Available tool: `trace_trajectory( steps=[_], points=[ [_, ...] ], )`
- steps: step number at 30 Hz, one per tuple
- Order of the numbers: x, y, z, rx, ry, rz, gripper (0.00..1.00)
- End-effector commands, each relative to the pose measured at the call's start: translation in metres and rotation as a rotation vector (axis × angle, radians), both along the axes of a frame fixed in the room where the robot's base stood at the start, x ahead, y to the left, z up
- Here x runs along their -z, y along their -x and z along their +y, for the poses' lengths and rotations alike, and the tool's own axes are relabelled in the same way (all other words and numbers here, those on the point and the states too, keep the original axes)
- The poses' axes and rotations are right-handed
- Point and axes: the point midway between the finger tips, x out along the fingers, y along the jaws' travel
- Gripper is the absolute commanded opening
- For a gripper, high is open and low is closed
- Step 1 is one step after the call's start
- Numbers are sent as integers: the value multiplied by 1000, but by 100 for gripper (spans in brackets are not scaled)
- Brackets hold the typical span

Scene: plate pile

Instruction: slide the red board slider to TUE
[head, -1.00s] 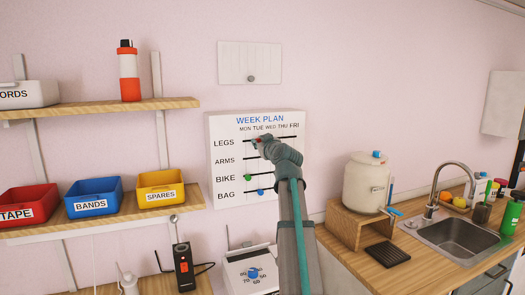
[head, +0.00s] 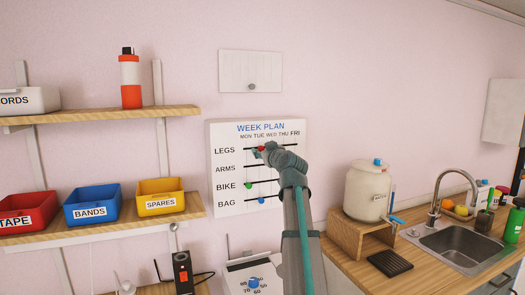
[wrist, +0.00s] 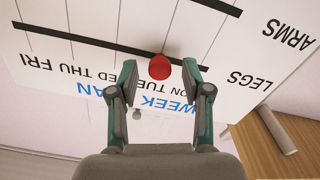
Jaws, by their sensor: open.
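The week plan board (head: 228,181) is white and hangs on the wall, with rows LEGS, ARMS, BIKE and BAG under the day names. The red slider (head: 261,149) is on the LEGS row, at about the TUE column. In the wrist view, where the board is upside down, the red slider (wrist: 160,66) sits at or very near the TUE line. My gripper (wrist: 162,75) is open, with one finger on each side of the slider. A small gap shows on both sides, narrower at the right finger. In the head view my gripper (head: 262,150) partly covers the LEGS row.
A green slider (head: 248,185) is on the BIKE row and a blue slider (head: 261,200) on the BAG row. A small white panel (head: 250,70) is above the board. Shelves with bins (head: 160,195) stand left. A white jar (head: 367,188) stands right, clear of my arm.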

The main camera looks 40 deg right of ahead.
Motion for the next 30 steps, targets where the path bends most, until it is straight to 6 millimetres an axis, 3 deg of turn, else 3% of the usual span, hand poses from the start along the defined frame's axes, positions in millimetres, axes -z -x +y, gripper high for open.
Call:
trace_trajectory(
  steps=[18,30],
  points=[
    [1,99,28,2,0,-2,49],
    [0,110,31,0,0,0,49]
  ],
)
